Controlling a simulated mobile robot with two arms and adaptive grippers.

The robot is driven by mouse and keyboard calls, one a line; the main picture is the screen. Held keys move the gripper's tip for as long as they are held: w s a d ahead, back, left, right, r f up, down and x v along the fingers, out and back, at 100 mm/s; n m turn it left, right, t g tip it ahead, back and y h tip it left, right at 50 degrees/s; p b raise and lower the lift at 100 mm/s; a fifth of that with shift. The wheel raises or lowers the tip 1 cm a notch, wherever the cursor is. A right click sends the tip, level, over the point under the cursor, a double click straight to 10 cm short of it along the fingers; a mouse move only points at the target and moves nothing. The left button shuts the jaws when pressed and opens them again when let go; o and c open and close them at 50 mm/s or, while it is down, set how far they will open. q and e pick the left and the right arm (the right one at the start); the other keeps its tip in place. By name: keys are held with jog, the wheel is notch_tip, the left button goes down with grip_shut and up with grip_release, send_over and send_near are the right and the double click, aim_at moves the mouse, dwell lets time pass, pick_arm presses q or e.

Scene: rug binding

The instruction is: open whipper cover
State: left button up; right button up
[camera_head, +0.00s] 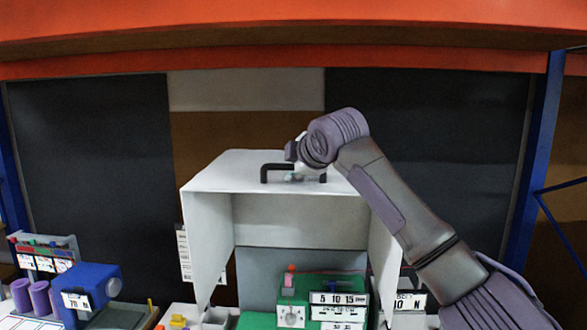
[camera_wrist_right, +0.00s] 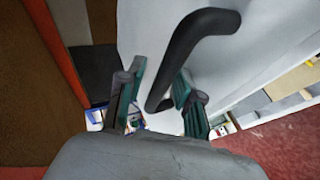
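The whipper cover (camera_head: 235,173) is a white box-like hood in the middle of the head view. Its front is open, and its side panels hang down around a green machine (camera_head: 325,287). A black bar handle (camera_head: 264,173) is on its top panel. My right gripper (camera_head: 303,170) is at the right part of this handle, partly hidden by my wrist. In the right wrist view, the right gripper (camera_wrist_right: 161,84) has its teal-padded fingers apart, with the lower end of the black handle (camera_wrist_right: 185,45) between them. My left gripper is out of view.
A blue machine (camera_head: 92,287) and purple rolls (camera_head: 32,297) stand at the lower left. White number labels (camera_head: 338,299) are on the green machine. An orange beam (camera_head: 290,45) crosses above, with a blue post (camera_head: 541,150) at right. Dark panels stand behind.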

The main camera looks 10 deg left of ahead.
jog(key=shift+s, duration=0.1)
jog(key=v, duration=1.1)
jog(key=shift+s+d+r, duration=0.2)
jog(key=shift+s, duration=0.1)
